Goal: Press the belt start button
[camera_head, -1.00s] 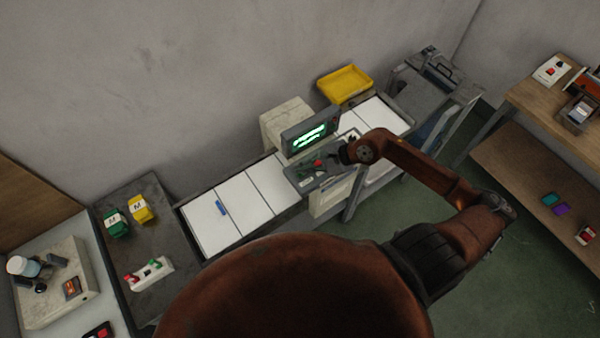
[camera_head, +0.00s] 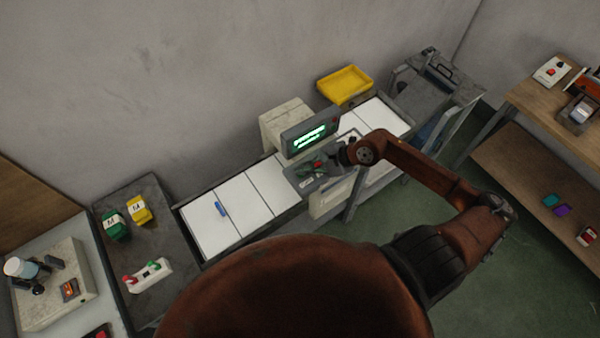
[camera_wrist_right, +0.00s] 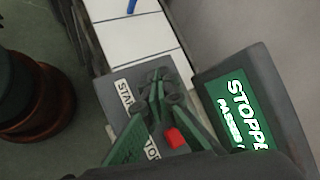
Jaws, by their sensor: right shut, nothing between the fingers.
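The belt's grey control panel (camera_head: 307,184) stands at the front of the conveyor and also shows in the right wrist view (camera_wrist_right: 118,73). It carries a START label, a partly covered STOP label and a red button (camera_wrist_right: 174,138). My right gripper (camera_wrist_right: 160,80) is shut and empty, its fingertips over the panel beside the START label. The start button is hidden behind the fingers, and I cannot tell whether they touch it. In the head view the right gripper (camera_head: 318,166) is small over the panel. The display (camera_wrist_right: 243,112) reads STOPPE, cut off. My left gripper is out of view.
The white belt (camera_head: 245,200) carries a blue item (camera_head: 220,209). A yellow tray (camera_head: 345,84) stands behind the belt's far end. A wooden bench (camera_head: 540,115) is at right.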

